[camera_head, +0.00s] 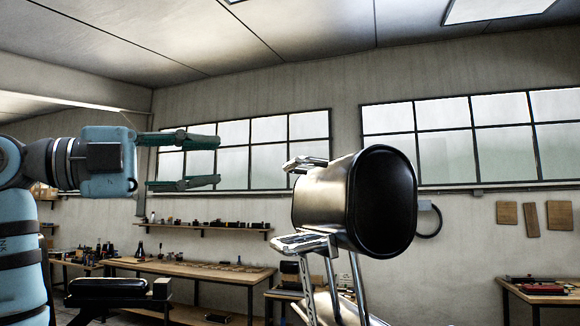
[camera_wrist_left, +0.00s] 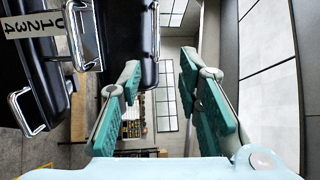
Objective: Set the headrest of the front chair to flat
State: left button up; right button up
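The headrest (camera_head: 385,200) of the chair is a dark, glossy rounded pad right of centre in the head view. It sits tilted on chrome posts (camera_head: 357,285). A chrome bracket (camera_head: 304,243) sticks out at its lower left, and a second chrome piece (camera_head: 305,162) at its upper left. My left gripper (camera_head: 217,161) is open and empty, left of the headrest and apart from it, fingers pointing right. In the left wrist view, the open gripper (camera_wrist_left: 160,80) has black chair parts beside its left finger, with a chrome handle (camera_wrist_left: 28,112) and a number label (camera_wrist_left: 33,24). My right gripper is not in view.
Behind are a wall shelf (camera_head: 205,228) with small items, a long wooden workbench (camera_head: 190,270) and a black padded seat (camera_head: 108,286) at lower left. A table (camera_head: 545,296) stands at lower right. The space between my left gripper and the headrest looks clear.

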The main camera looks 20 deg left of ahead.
pick_arm(q)
jog(key=p, duration=0.1)
send_near(288, 166)
jog(key=x, duration=0.3)
jog(key=p+x, duration=0.2)
jog(key=x, duration=0.5)
jog(key=shift+s+d+r, duration=0.1)
jog(key=shift+s+r, duration=0.05)
jog(key=shift+s, duration=0.05)
jog(key=shift+w+d, duration=0.15)
jog(key=shift+d, duration=0.2)
jog(key=shift+w+a, duration=0.1)
jog(key=shift+a, duration=0.1)
jog(key=shift+c, duration=0.9)
jog(key=shift+w, duration=0.1)
grip_shut()
